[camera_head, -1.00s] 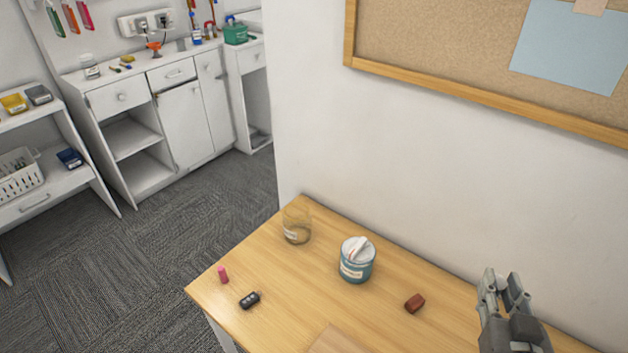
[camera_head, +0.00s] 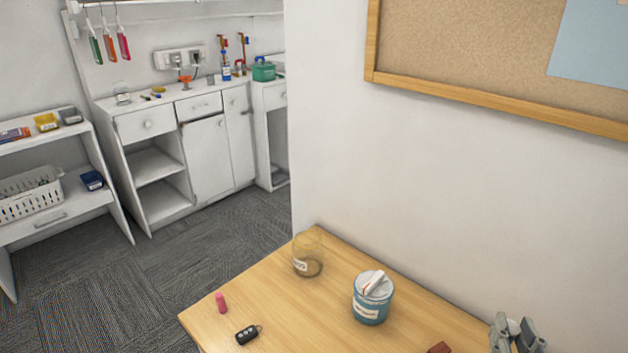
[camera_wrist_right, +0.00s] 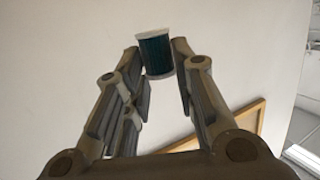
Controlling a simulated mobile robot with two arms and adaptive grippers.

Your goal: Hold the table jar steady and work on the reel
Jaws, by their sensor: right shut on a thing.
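My right gripper (camera_head: 513,322) is at the lower right of the head view, above the table's far right part. In the right wrist view its fingers (camera_wrist_right: 163,60) are shut on a reel (camera_wrist_right: 155,54) with white rims and dark teal winding. In the head view only a small pale bit shows between the fingers. A clear glass jar (camera_head: 308,256) with a pale label stands upright on the wooden table (camera_head: 290,310). A teal labelled jar (camera_head: 370,309) stands to its right, with a white object (camera_head: 374,283) on top. My left gripper is not in view.
A pink piece (camera_head: 221,302) and a black key fob (camera_head: 247,335) lie near the table's left edge. A dark red block (camera_head: 439,348) is partly cut off at the bottom. A wall with a corkboard (camera_head: 470,50) rises behind the table. White cabinets (camera_head: 208,155) stand beyond carpet.

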